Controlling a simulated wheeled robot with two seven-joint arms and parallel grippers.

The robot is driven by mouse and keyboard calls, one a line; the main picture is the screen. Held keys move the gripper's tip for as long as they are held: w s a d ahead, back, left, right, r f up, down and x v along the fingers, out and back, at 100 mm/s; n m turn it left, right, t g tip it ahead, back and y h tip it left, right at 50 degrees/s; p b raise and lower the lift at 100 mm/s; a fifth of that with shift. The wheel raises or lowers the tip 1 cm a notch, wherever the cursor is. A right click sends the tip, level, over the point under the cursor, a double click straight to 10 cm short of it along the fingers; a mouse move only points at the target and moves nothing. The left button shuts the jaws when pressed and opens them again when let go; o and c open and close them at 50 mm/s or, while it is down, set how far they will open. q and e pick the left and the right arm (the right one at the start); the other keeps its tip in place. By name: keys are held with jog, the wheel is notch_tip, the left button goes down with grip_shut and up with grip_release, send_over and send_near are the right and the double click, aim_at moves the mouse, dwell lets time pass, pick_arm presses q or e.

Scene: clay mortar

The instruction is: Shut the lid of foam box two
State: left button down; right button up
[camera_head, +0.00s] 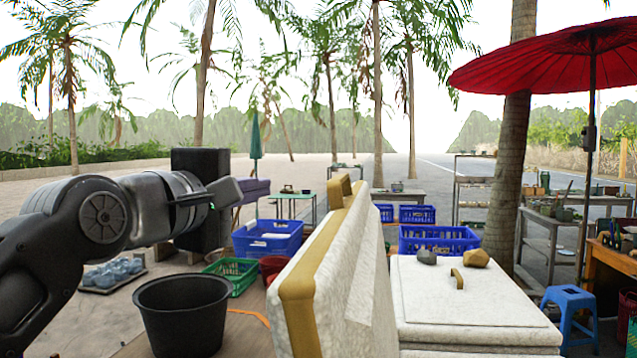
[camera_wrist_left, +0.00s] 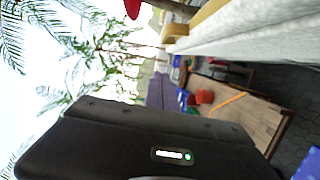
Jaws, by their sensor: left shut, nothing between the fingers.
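A foam lid (camera_head: 335,265) stands raised and nearly upright in the middle of the head view, white with a tan edge and a tan handle (camera_head: 340,190) on top. The box under it is out of view. My left gripper (camera_head: 228,192) is shut and empty, left of the raised lid and apart from it. In the left wrist view the lid (camera_wrist_left: 255,35) runs along the top right, beyond my dark gripper body. A second white foam box (camera_head: 470,305) at the right has its lid down. No number shows on either box. My right gripper is not in view.
A grey stone (camera_head: 427,257) and a tan stone (camera_head: 476,258) lie on the closed lid. A black bucket (camera_head: 182,315) stands below my left arm. Blue crates (camera_head: 268,238), a green basket (camera_head: 232,274) and a red umbrella (camera_head: 560,60) are farther back.

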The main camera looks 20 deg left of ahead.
pick_arm(q)
jog(key=shift+s, duration=0.1)
jog(key=w+d+p, duration=0.3)
jog(key=w+p, duration=0.1)
jog(key=w, duration=0.7)
jog(key=shift+w+d+p, duration=0.15)
jog(key=shift+d+p, duration=0.15)
jog(key=shift+d, duration=0.05)
